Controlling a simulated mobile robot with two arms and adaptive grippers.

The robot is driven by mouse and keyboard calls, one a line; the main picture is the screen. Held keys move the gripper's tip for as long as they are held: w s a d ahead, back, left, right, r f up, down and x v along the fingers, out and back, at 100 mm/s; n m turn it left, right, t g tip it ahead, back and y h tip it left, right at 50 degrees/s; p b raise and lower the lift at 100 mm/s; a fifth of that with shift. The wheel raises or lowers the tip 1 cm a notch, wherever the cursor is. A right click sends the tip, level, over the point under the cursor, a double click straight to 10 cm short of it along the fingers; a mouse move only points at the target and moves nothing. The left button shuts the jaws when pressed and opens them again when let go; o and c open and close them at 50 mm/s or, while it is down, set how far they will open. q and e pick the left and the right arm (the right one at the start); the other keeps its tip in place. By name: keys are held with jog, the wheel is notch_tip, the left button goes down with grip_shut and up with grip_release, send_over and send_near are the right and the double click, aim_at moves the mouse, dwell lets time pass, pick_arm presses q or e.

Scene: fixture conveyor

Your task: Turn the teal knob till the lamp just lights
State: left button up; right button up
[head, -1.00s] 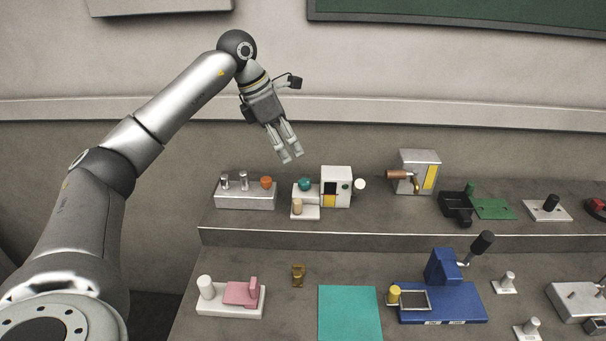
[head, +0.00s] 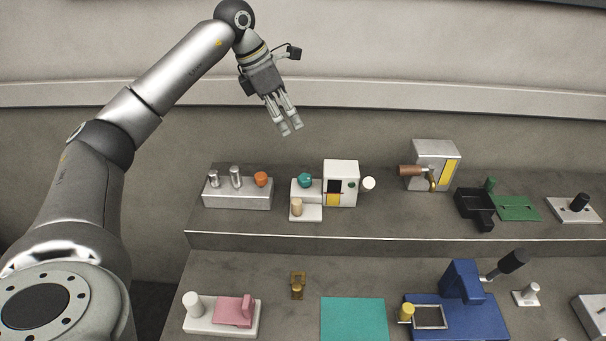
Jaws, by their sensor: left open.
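The teal knob (head: 305,180) sits on a small white stepped fixture on the raised shelf. My right gripper is not in view.
A grey block (head: 238,196) with two metal pegs and an orange knob (head: 261,179) stands left of the teal knob. A beige peg (head: 297,206) stands just in front. A metal box (head: 434,165) with a copper handle is to the right. Air above the knob is clear.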

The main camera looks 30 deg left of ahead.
pick_arm(q)
notch_tip(320, 180, down, 3)
jog(key=s+b, duration=0.1)
jog(key=b, duration=0.7)
send_near(304, 177)
jog(key=p+x, duration=0.1)
jog(key=x, duration=0.7)
jog(key=shift+w+f+p, duration=0.1)
jog(key=shift+f+p, duration=0.05)
jog(key=shift+p, duration=0.2)
jog(key=shift+w+d+f, duration=0.15)
jog(key=shift+f, duration=0.3)
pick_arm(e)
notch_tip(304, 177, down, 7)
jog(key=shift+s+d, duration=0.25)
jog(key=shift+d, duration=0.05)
pick_arm(q)
jog(key=shift+c, duration=0.2)
jog(key=c, duration=1)
